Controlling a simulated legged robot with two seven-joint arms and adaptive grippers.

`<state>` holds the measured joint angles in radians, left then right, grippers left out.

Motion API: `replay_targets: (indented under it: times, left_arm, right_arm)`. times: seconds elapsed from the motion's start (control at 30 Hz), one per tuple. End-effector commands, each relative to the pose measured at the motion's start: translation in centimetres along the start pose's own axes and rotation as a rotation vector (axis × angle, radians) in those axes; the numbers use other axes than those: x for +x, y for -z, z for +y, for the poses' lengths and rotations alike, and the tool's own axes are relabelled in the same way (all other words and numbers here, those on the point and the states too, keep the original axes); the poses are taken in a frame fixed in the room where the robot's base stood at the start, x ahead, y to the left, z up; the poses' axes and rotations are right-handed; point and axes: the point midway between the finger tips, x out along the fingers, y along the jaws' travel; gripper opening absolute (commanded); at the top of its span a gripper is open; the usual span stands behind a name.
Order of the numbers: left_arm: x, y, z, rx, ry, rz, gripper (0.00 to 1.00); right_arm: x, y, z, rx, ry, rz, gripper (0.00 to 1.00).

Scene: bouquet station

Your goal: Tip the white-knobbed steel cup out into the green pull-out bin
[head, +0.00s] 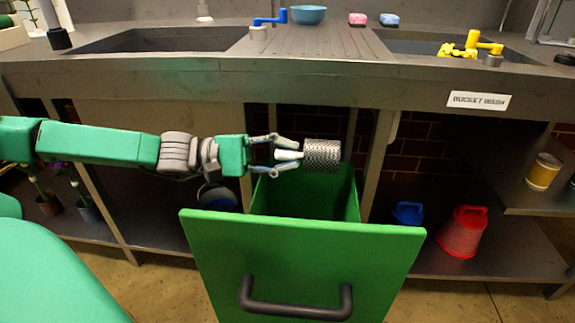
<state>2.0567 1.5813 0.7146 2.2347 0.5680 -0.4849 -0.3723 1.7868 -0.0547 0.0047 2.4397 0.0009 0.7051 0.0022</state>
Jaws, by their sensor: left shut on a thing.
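The steel cup (322,156) lies on its side in the air above the green pull-out bin (300,245), with its patterned body pointing right. Its white knob (288,155) points left, toward my gripper. My left gripper (280,155) is shut on the white knob and holds the cup over the bin's opening. The bin is pulled out, with a dark handle (296,300) on its front. The cup's mouth faces away to the right, so its inside is hidden. The bottom of the bin is hidden too. My right gripper is not in view.
A steel counter (190,78) with two sinks runs above the bin. A blue bucket (408,212) and a red bucket (463,232) stand on the lower shelf at right. A yellow tin (543,172) sits on the right shelf. Potted plants stand at lower left.

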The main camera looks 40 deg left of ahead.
Motion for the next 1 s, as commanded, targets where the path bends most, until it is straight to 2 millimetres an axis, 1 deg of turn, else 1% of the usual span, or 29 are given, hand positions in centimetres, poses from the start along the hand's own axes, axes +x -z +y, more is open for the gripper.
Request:
replay_targets:
  times: [0.03, 0.13, 0.23, 0.5, 1.0]
  left_arm:
    - [0.15, -0.16, -0.03, -0.006, -0.017, -0.018, 0.00]
    - [0.08, 0.10, 0.01, -0.003, -0.075, -0.034, 0.00]
    - [0.15, 0.20, -0.55, -0.007, -0.138, -0.074, 0.00]
    - [0.05, 0.45, -0.73, -0.001, -0.265, -0.131, 0.00]
    - [0.00, 0.48, -0.65, 0.001, -0.290, -0.140, 0.00]
  right_arm:
    - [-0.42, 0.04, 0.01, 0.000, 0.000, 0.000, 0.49]
    - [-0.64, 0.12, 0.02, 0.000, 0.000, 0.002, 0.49]
    - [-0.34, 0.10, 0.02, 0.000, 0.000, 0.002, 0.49]
    - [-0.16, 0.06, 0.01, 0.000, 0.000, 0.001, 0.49]
    - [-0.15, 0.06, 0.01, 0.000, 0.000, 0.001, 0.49]
